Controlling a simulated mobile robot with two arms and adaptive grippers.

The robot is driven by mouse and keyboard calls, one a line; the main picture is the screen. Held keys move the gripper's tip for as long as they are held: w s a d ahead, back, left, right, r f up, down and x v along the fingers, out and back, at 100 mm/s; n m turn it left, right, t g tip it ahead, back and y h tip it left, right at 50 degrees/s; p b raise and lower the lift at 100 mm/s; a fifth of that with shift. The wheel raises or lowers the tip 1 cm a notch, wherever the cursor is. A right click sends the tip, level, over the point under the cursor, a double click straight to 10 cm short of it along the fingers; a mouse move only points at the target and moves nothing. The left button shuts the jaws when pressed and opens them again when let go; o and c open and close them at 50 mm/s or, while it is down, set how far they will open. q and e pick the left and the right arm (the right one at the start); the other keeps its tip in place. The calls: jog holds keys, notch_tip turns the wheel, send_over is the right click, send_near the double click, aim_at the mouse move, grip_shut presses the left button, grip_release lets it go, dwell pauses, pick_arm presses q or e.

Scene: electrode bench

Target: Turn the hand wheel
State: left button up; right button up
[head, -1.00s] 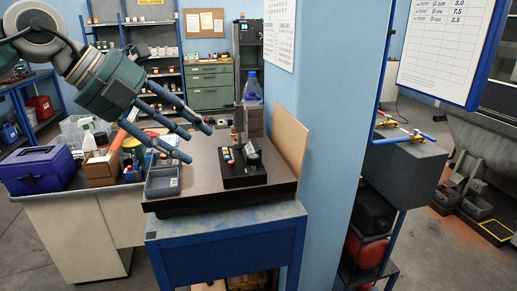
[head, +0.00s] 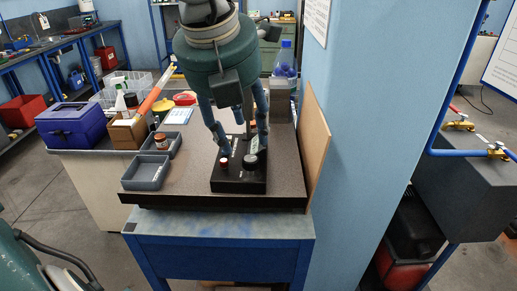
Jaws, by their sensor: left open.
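A small device with a black base (head: 239,182) stands on the dark-edged slab on the blue bench. A dark round knob (head: 251,162) sits on its right front and a small red-topped part (head: 223,163) on its left front. I cannot tell for sure which part is the hand wheel. My left gripper (head: 242,146) points down over the device from above. Its fingers are spread, one to the left and others to the right, just behind the knob. They hide the device's upper back part; contact cannot be told. My right gripper is not in view.
A tan board (head: 315,145) and a blue pillar (head: 352,150) close off the right. A blue bottle (head: 285,62) stands behind.

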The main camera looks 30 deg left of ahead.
aim_at(250, 159)
pick_arm(q)
jog(key=p+x, duration=0.1)
jog(key=x, duration=0.6)
jog(key=shift+w+f, duration=0.2)
jog(key=shift+f, duration=0.15)
jog(key=shift+a+f, duration=0.1)
jog(key=shift+f, duration=0.5)
jog(key=shift+w, duration=0.1)
jog(key=c, duration=1.1)
